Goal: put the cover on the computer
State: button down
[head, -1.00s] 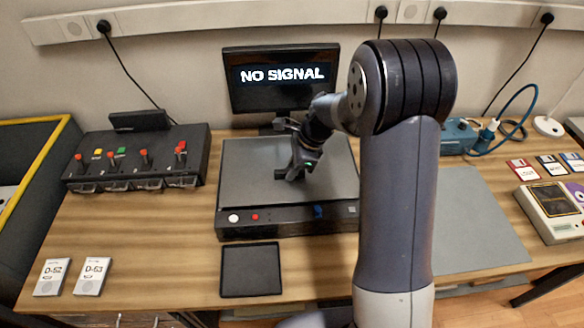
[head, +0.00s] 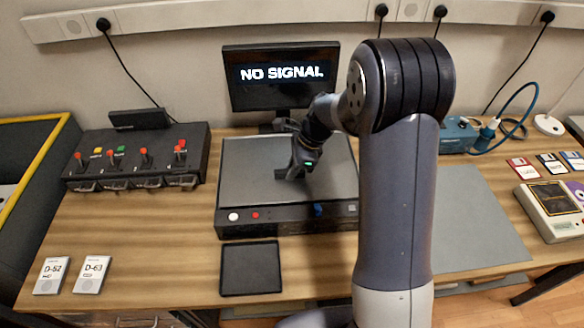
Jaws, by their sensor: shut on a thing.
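The computer (head: 268,222) is a low dark case in the middle of the bench, below the monitor. A white button, a red button and a blue part show on its front. The grey flat cover (head: 250,180) lies over the top of the case and looks level. I cannot tell whether it is fully seated. My gripper (head: 290,174) is over the middle of the cover, shut on it, seemingly by a small dark grip. The jaws are small here, and my arm hides the area right of the case.
A monitor (head: 281,78) reading "NO SIGNAL" stands behind the computer. A switch box (head: 138,160) is at left, and a dark square tray (head: 251,268) lies in front. Two labelled cards lie front left. A grey mat (head: 475,225) and a beige device (head: 553,212) are at right.

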jog(key=shift+f, duration=0.1)
jog(key=c, duration=1.1)
grip_release()
jog(key=shift+o, duration=0.2)
jog(key=shift+r+p, duration=3.45)
jog(key=shift+r, duration=0.6)
jog(key=shift+f, duration=0.15)
notch_tip(320, 180, down, 8)
jog(key=b, duration=0.6)
jog(key=shift+b, duration=0.4)
jog(key=shift+r, duration=0.25)
